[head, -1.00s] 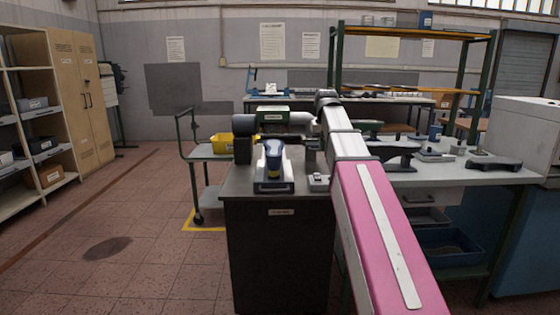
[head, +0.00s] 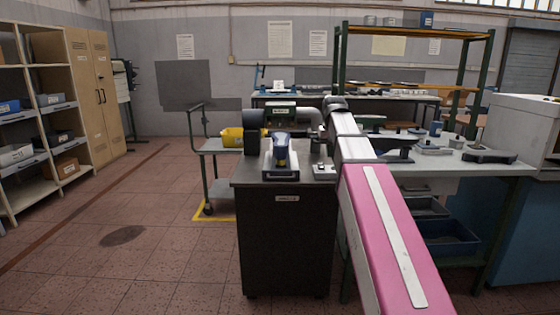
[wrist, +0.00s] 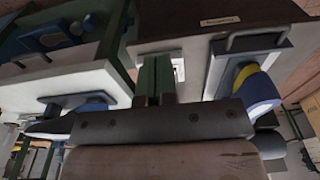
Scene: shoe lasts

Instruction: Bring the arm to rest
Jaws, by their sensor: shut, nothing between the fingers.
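My arm shows in the head view as a pink and white link rising from the lower right to a grey elbow, then bending left behind the cabinet top. In the wrist view my gripper (wrist: 164,68) has two green fingers close together, shut and empty. In the head view I cannot clearly make out the fingers. A blue shoe-shaped piece with a yellow part (head: 281,150) stands on a grey plate on the dark cabinet (head: 287,240). The wrist view also shows a blue and yellow piece (wrist: 256,88) right of the fingers, apart from them.
A workbench (head: 480,168) with several dark tools stands right of my arm. A cart with a yellow bin (head: 232,137) is left of the cabinet. Shelves (head: 45,130) line the left wall. The tiled floor (head: 130,265) at left is open.

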